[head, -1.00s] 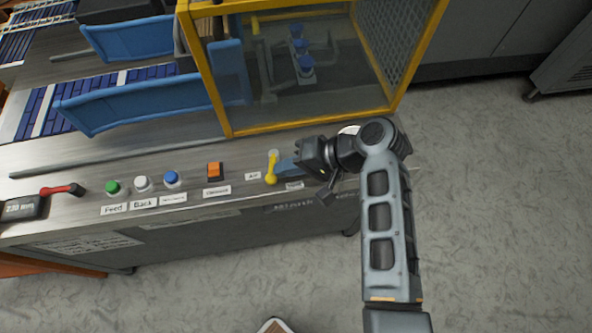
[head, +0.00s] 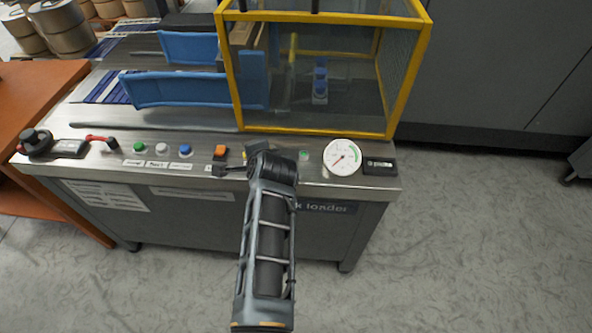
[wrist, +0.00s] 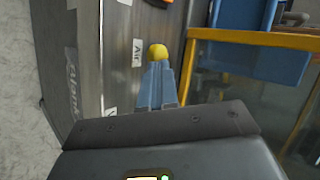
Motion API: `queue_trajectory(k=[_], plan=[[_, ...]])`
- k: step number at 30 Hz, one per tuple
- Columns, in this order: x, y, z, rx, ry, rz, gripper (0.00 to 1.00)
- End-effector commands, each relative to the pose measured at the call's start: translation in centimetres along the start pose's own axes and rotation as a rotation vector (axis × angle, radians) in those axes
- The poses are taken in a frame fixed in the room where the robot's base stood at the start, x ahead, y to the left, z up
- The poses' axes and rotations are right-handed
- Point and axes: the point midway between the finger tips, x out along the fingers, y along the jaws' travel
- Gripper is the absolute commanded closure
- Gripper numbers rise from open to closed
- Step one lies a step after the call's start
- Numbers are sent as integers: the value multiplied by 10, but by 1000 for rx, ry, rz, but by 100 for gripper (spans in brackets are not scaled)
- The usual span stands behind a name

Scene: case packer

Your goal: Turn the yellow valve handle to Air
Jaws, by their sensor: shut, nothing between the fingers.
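The yellow valve handle shows in the wrist view as a round yellow knob (wrist: 158,52) just beyond my fingertips. The white Air label (wrist: 137,52) lies close beside it, on the side toward the panel's front edge. My gripper (wrist: 157,70) is shut, its blue fingers together and at or very near the knob; I cannot tell if they touch. The rest of the handle is hidden behind the fingers, so its direction is unclear. In the head view my arm covers most of the valve, and only a bit of yellow (head: 245,155) shows left of the wrist.
An orange switch (head: 220,152) and green, white and blue buttons (head: 185,150) line the panel to the left. A round gauge (head: 342,157) stands to the right. The yellow-framed guard (head: 315,133) rises behind the panel. Floor to the right is clear.

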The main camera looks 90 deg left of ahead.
Motion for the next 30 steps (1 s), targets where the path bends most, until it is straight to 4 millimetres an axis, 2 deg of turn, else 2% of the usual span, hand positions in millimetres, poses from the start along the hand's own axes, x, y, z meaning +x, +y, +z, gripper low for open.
queue_trajectory(k=[6, 12, 30], plan=[[14, -10, 11, -9, -13, 1, 100], [20, -14, 13, -7, -14, 1, 100], [26, -20, 15, -7, -14, 2, 100]])
